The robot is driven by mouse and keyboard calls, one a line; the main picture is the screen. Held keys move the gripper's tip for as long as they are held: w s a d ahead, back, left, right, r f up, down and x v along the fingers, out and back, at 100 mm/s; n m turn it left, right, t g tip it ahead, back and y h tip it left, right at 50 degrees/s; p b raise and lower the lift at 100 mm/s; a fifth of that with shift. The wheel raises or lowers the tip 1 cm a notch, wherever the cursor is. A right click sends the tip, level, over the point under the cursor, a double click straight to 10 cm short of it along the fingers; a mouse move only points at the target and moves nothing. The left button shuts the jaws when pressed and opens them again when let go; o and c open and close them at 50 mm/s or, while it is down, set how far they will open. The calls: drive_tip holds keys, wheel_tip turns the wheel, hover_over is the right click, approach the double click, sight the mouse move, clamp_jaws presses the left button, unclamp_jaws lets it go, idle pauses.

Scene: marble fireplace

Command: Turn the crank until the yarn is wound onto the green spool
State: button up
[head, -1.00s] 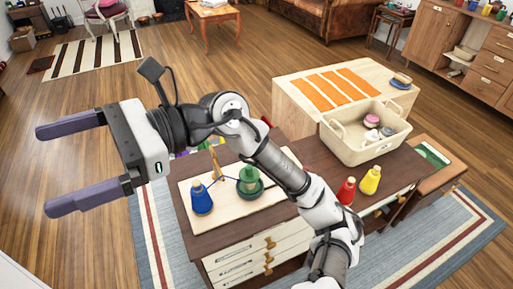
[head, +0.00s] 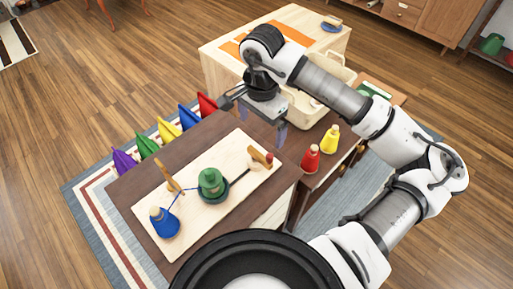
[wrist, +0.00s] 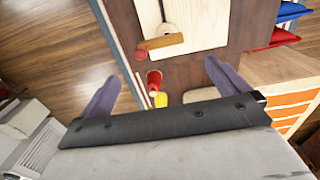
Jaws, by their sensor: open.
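The winder is a pale board (head: 150,212) on a dark brown cabinet. A blue yarn cone (head: 164,222) stands at its near left end, and a thin blue strand runs past a wooden post (head: 168,176) towards the green spool (head: 212,183). The spool stands upright mid-board. The wooden crank (head: 258,154) with a red knob is at the far right end; the crank also shows in the wrist view (wrist: 166,43). My gripper (head: 259,120) is open and empty, pointing down above the cabinet beyond the crank, apart from it. Whether yarn is on the spool is unclear.
A red cone (head: 310,158) and a yellow cone (head: 331,139) stand right of the board. A cream basket (head: 335,72) is behind my gripper. Several coloured cushions (head: 168,128) line the cabinet's far left side. The wooden floor at left is open.

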sight(260, 155)
wheel_tip(260, 155, down, 12)
drive_tip(key=p, duration=0.2)
drive_tip(key=shift+a+p, duration=0.1)
drive_tip(key=shift+p, duration=0.2)
drive_tip(key=c, duration=0.8)
drive_tip(key=shift+c, duration=0.2)
drive_tip(key=shift+f+b, duration=0.2)
drive_tip(key=shift+b, duration=0.8)
